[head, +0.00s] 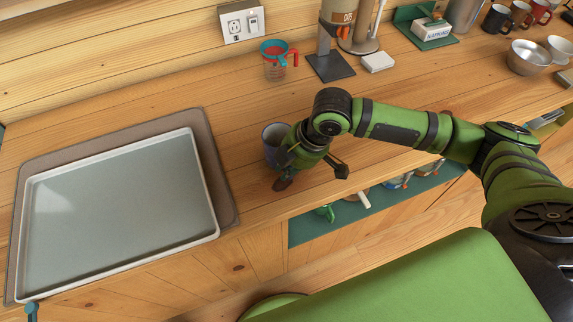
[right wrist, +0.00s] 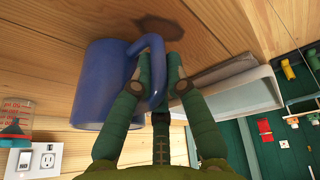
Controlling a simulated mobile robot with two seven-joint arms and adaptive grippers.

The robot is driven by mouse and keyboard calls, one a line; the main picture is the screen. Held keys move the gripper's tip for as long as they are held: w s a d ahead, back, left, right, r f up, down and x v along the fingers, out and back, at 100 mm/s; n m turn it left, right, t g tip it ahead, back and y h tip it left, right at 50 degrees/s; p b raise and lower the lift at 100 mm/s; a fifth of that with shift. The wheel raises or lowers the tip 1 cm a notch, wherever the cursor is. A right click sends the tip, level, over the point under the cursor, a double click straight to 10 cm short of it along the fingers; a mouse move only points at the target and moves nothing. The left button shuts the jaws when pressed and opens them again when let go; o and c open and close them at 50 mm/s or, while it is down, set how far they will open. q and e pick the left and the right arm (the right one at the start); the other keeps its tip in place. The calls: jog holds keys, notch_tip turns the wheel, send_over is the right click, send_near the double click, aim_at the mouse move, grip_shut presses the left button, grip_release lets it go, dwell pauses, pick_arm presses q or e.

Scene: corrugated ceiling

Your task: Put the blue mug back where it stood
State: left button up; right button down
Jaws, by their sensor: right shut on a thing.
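The blue mug (head: 272,138) is on or just above the wooden counter, right of the tray, partly hidden by my right gripper (head: 290,158). In the right wrist view the mug (right wrist: 98,85) is large, and its handle (right wrist: 158,62) lies between the green fingers of my right gripper (right wrist: 160,75). The gripper is shut on the handle. I cannot tell whether the mug's base touches the counter. My left gripper is not in view.
A grey tray (head: 120,205) on a brown mat fills the left of the counter. A coffee stand (head: 330,66), napkin holder (head: 432,30), several mugs and a metal bowl (head: 528,58) stand further right.

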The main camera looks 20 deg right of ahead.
jog(key=c, duration=1.2)
grip_release()
jog(key=shift+s, duration=0.1)
jog(key=b+v, duration=0.1)
jog(key=v, duration=1.1)
